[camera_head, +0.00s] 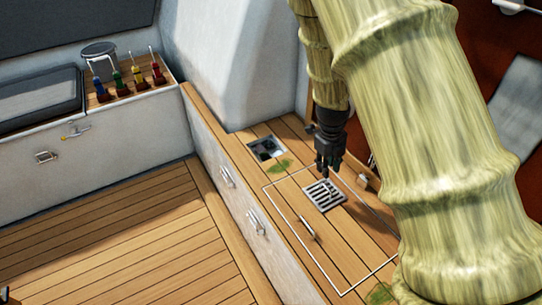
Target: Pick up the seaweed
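A small green patch that looks like seaweed (280,166) lies flat on the wooden bench top, just in front of a square recessed fitting. A second green patch (380,293) shows at the bottom, partly hidden by my arm. My dark gripper (328,172) points down above the bench top, to the right of the first patch and just behind the metal grate. It appears clear of both patches. Its fingers are too small and dark to tell whether they are open or shut.
A square metal grate (324,195) is set in the bench top inside a white outlined hatch. The square recessed fitting (266,149) lies behind the first patch. Several coloured levers (138,77) stand at the back left. The wooden floor (120,245) is clear.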

